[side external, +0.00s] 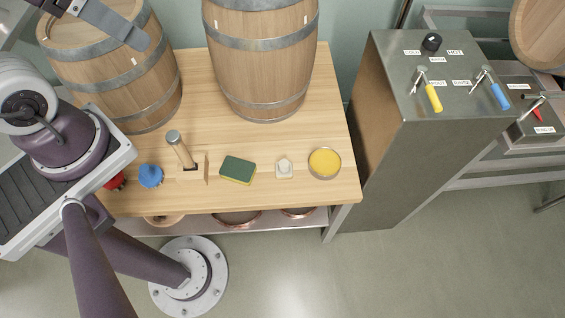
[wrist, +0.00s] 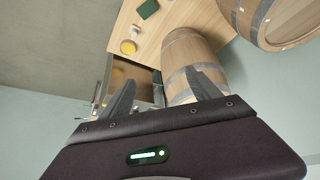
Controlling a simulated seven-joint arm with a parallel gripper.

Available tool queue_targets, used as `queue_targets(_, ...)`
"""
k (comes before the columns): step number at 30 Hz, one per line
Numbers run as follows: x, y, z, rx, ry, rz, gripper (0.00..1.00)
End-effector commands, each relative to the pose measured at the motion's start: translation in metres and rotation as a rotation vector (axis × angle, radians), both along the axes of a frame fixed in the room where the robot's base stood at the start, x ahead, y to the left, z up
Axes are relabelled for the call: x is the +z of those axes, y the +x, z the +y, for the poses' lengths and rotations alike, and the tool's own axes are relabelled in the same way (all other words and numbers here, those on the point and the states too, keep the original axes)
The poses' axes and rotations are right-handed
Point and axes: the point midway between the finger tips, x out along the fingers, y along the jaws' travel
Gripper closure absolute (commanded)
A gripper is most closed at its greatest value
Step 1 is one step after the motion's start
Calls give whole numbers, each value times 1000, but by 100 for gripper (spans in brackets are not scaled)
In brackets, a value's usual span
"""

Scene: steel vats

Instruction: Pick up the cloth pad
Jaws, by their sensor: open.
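A green rectangular pad with a yellow edge (side external: 238,170) lies flat on the wooden table; it looks like a sponge. A small pale squarish thing (side external: 284,168) lies to its right, too small to make out. I cannot tell for sure which one is the cloth pad. In the wrist view the green pad (wrist: 147,9) is at the top edge and the pale thing (wrist: 137,28) is just below it. My gripper (wrist: 160,93) is open and empty, its fingers apart. It is partly seen at the top left of the side view, above the barrels and away from both things.
A round yellow-topped tin (side external: 324,163), a mallet with a wooden block (side external: 186,158), a blue thing (side external: 150,176) and a red thing (side external: 116,182) are on the table (side external: 225,198). Two barrels (side external: 262,60) stand behind. A steel cabinet (side external: 385,150) with taps is at right.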

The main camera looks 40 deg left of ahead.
Motion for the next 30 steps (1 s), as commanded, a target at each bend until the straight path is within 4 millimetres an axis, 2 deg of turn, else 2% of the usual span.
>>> queue_targets(13, 0, 0, 0, 0, 0, 0, 29)
queue_targets(16, 0, 0, 0, 0, 0, 0, 9)
queue_targets(25, 0, 1, 0, -3, 3, 2, 8)
queue_targets(28, 0, 21, 2, -53, 49, 33, 8)
queue_targets(30, -4, 51, 4, -140, 117, 78, 8)
